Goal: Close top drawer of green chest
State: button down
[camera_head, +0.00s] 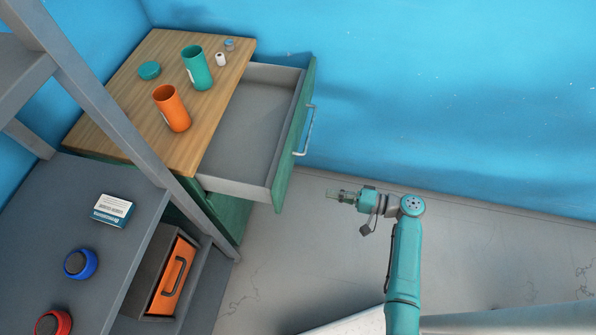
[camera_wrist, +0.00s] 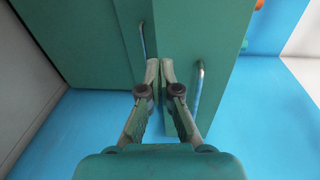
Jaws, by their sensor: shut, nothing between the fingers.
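The green chest (camera_head: 225,215) stands at the left with a wooden top. Its top drawer (camera_head: 250,125) is pulled far out and looks empty inside. The drawer's green front with a metal handle (camera_head: 305,130) faces right. My gripper (camera_head: 332,194) is shut and empty, to the right of the drawer's near front corner and apart from it in the head view. In the wrist view my gripper (camera_wrist: 160,75) points at the green drawer front (camera_wrist: 215,65), whose handle (camera_wrist: 198,90) is just right of the fingertips. Whether the fingertips touch it I cannot tell.
On the wooden top (camera_head: 130,90) stand an orange cup (camera_head: 171,108), a teal cup (camera_head: 196,68), a teal lid (camera_head: 149,70) and small items. A grey shelf (camera_head: 90,200) with an orange drawer (camera_head: 173,276) is nearer left. Floor (camera_head: 480,230) to the right is clear; a blue wall (camera_head: 450,90) is behind.

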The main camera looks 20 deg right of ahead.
jog(key=w+d+r+n+y, duration=0.1)
jog(key=d+r+y, duration=0.1)
jog(key=d+r, duration=0.15)
send_near(289, 171)
jog(key=x, duration=0.7)
jog(key=shift+a+r, duration=0.15)
jog(key=shift+r, duration=0.1)
jog(key=x, duration=2.3)
jog(key=shift+a+f, duration=0.2)
jog(key=shift+f, duration=0.1)
jog(key=shift+w+a+r, duration=0.1)
jog(key=shift+r, duration=0.05)
